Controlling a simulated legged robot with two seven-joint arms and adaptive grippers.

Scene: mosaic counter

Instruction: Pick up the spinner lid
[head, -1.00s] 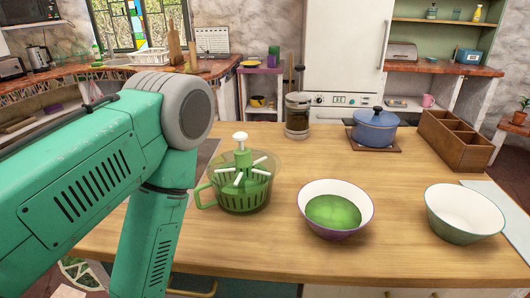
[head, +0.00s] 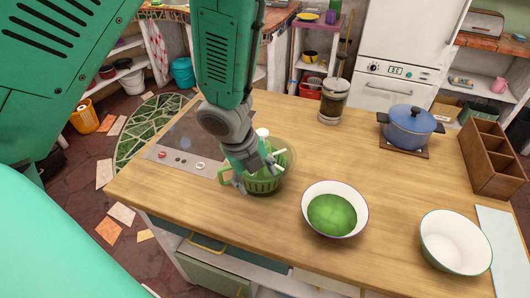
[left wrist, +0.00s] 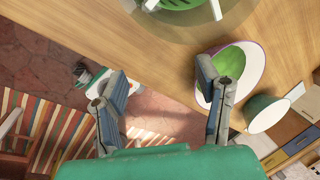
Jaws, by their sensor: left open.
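The green salad spinner (head: 265,183) stands on the wooden counter. Its clear spinner lid (head: 288,157), with white spokes and a white knob (head: 262,132), is on top, partly hidden by my left gripper (head: 257,176). The gripper is open and appears in front of the spinner's near left side. Contact cannot be told. In the left wrist view my left gripper (left wrist: 165,97) has its fingers spread with nothing between them. The spinner lid (left wrist: 236,14) shows at the top edge there, cut off, beyond the fingers. My right gripper is not seen.
A bowl of green contents (head: 332,214) stands right of the spinner, with a white bowl (head: 455,246) farther right. A cooktop (head: 180,150) lies left. A French press (head: 334,100), blue pot (head: 409,124) and wooden organizer (head: 487,155) stand behind. Bare counter lies in front of the spinner.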

